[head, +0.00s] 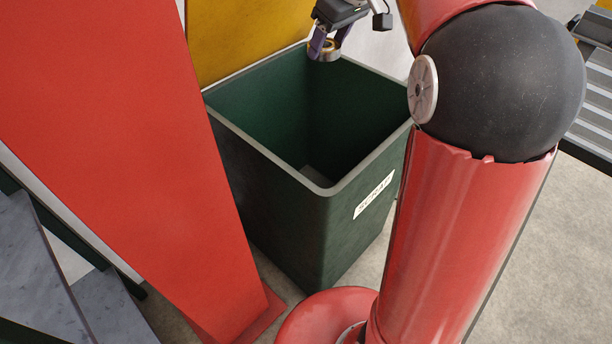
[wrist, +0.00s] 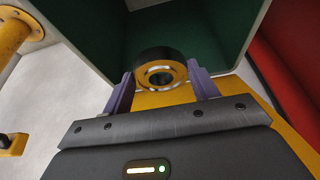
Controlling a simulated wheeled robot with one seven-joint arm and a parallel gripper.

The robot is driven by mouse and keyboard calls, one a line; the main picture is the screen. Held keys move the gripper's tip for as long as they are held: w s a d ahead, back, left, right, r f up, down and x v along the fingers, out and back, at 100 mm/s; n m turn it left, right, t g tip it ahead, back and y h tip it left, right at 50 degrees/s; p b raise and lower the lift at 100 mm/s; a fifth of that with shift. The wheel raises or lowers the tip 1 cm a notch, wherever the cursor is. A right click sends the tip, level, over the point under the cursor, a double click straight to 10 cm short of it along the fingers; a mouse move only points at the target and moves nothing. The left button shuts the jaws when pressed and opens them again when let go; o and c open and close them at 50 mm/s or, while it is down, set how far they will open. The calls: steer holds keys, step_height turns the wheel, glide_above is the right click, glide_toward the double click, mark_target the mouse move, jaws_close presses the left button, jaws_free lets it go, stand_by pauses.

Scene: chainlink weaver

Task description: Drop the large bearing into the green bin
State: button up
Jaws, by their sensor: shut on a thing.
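The large bearing (wrist: 160,72) is a ring with a dark outer band and a shiny metal and yellowish inner face. My gripper (head: 328,46) is shut on it, with a purple finger on each side in the wrist view (wrist: 162,88). The bearing also shows in the head view (head: 325,50). The green bin (head: 271,200) is a tall, open-topped dark green box with a white label on its front. In the head view my gripper and the bearing appear at the bin's far rim. The exact height above the rim is hard to tell.
A large red slanted panel (head: 120,130) stands left of the bin. A yellow panel (head: 240,35) is behind it. Grey metal surfaces (head: 45,270) lie at the lower left, and a grey ribbed structure (head: 592,100) at the right edge. My red arm covers the bin's right side.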

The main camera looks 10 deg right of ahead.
mark_target(332, 58)
steer(key=shift+s+f+b, duration=0.15)
steer(key=shift+f+b, duration=2.5)
steer(key=shift+f, duration=0.25)
steer(key=o, duration=1.2)
steer(key=shift+c, duration=0.2)
steer(key=shift+r, duration=0.1)
steer(key=p+v, duration=0.2)
steer(key=v, duration=0.4)
steer(key=shift+r, duration=0.15)
steer(key=shift+s+d+r, duration=0.25)
steer(key=shift+s+r, duration=0.05)
steer(key=shift+r, duration=0.3)
